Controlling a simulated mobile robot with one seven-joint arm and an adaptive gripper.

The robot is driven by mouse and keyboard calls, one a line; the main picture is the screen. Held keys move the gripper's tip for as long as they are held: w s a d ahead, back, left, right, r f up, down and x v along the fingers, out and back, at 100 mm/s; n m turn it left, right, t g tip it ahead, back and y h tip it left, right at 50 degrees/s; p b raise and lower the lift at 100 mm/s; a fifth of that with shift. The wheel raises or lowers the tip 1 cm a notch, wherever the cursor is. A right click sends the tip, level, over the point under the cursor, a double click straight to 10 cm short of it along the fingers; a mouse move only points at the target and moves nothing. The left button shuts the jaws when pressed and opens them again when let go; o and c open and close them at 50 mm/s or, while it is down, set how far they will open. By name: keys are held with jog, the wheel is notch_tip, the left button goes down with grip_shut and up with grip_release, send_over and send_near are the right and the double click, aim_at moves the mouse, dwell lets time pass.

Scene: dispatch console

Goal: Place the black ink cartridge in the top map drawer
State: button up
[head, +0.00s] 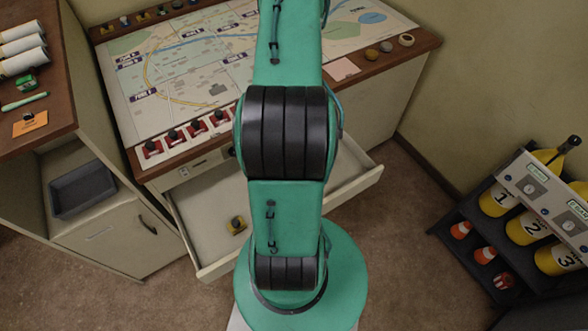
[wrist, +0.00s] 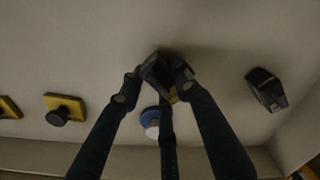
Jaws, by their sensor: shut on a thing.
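In the wrist view my gripper (wrist: 155,80) is shut on a dark block with a small yellow patch, which looks like the black ink cartridge (wrist: 157,70). The cartridge is tilted between the fingertips, close to a pale flat surface; I cannot tell whether it touches. That surface appears to be the floor of the top map drawer (head: 195,215), which is pulled open below the map console in the head view. My arm hides the gripper, the cartridge and the drawer's middle there.
In the wrist view a yellow block with a black knob (wrist: 65,108), a blue-and-white round thing (wrist: 152,122) and another black object (wrist: 266,90) lie around the gripper. Drawer walls rise at the bottom and right. A cabinet (head: 115,225) stands left and a rack (head: 470,225) right.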

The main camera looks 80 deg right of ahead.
jog(key=shift+f, duration=0.25)
jog(key=shift+f, duration=0.15)
jog(key=o, duration=1.1)
notch_tip(320, 180, up, 12)
jog(key=p, duration=0.3)
jog(key=shift+r, duration=0.2)
dwell(0.5)
